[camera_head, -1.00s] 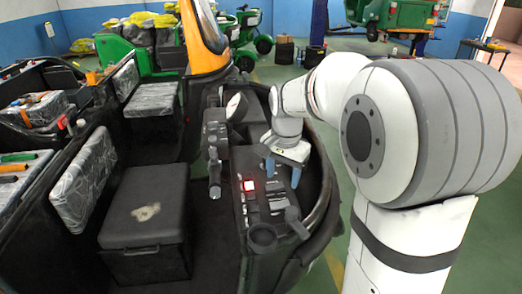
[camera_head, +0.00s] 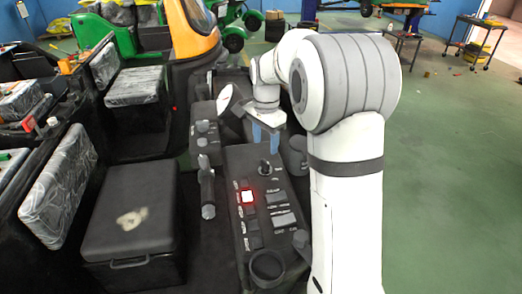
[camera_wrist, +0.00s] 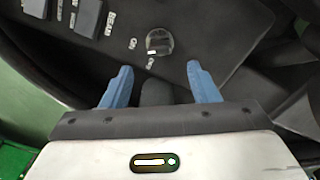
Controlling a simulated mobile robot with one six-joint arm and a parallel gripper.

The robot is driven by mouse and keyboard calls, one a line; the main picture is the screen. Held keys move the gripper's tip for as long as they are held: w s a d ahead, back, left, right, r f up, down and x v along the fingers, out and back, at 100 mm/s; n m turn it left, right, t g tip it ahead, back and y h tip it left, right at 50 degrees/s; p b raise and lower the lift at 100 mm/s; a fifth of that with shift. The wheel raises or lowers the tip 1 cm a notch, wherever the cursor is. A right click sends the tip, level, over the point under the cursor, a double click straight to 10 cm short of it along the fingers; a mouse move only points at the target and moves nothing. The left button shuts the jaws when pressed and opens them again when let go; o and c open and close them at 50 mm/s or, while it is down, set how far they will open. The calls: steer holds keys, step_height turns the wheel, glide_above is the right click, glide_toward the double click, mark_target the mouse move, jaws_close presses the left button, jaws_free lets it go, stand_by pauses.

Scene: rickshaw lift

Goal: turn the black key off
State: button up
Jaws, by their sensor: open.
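The black key (camera_head: 265,168) is at the far end of the dark control panel (camera_head: 283,254) in the head view. In the wrist view the black key (camera_wrist: 159,42) is a round knob with a light mark at its lower edge, next to the printed "ON". My gripper (camera_head: 265,137) is just beyond the key in the head view, with blue fingers pointing down. In the wrist view my gripper (camera_wrist: 159,75) is open and empty. The key lies ahead of the gap between its fingertips, apart from both.
A lit red-white button (camera_head: 247,197) and several dark switches share the panel. A lever (camera_head: 207,192) stands to its left and a round cup-like holder (camera_head: 267,265) at its near end. Green floor (camera_head: 450,170) is open at right.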

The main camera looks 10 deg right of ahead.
mark_target(265, 161)
step_height(265, 161, down, 8)
steer(key=shift+r+p, duration=0.25)
steer(key=shift+p, duration=0.4)
steer(key=c, duration=1)
steer(key=shift+n, duration=0.4)
steer(key=n+b, duration=0.2)
steer(key=n, duration=0.2)
steer(key=shift+n, duration=0.4)
steer(key=n+b, duration=0.1)
steer(key=n, duration=0.5)
steer(key=shift+n, duration=0.3)
